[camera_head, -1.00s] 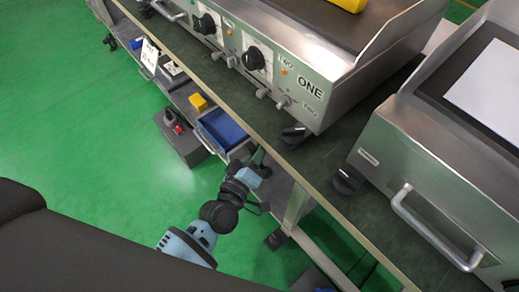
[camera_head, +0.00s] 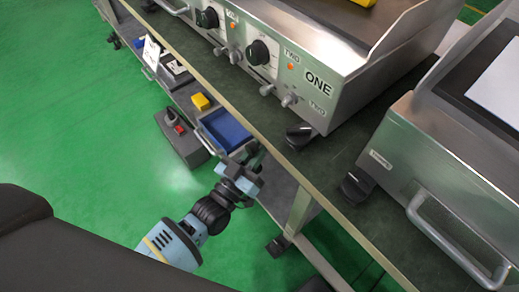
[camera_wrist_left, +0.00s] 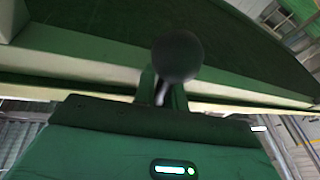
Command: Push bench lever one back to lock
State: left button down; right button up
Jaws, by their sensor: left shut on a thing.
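The bench lever has a round black ball knob (camera_wrist_left: 177,57) on a short metal shaft, seen in the left wrist view. My left gripper (camera_wrist_left: 162,92) is shut around the shaft just below the knob, under the bench edge. In the head view my left gripper (camera_head: 250,166) is beside the bench's front edge, just right of the blue drawer. The lever is mostly hidden by the gripper there, and I cannot read its angle. My right gripper is not in view.
The bench (camera_head: 335,200) carries a steel griddle unit (camera_head: 335,75) marked ONE and a second steel appliance (camera_head: 440,165) with a bar handle. A blue drawer (camera_head: 225,130) and a yellow block (camera_head: 201,101) are on the lower shelf. Green floor at left is largely open.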

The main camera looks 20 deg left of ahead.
pick_arm(q)
jog(key=shift+a+m+h, duration=0.1)
jog(key=shift+m+h, duration=0.3)
jog(key=shift+m, duration=0.5)
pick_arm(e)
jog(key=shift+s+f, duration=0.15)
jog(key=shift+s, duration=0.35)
pick_arm(q)
jog(key=c, duration=1.7)
grip_release()
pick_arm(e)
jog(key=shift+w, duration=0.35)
pick_arm(q)
jog(key=v, duration=0.7)
jog(key=shift+s+a+f+p, duration=0.2)
jog(key=shift+s+p, duration=0.1)
jog(key=shift+p, duration=0.1)
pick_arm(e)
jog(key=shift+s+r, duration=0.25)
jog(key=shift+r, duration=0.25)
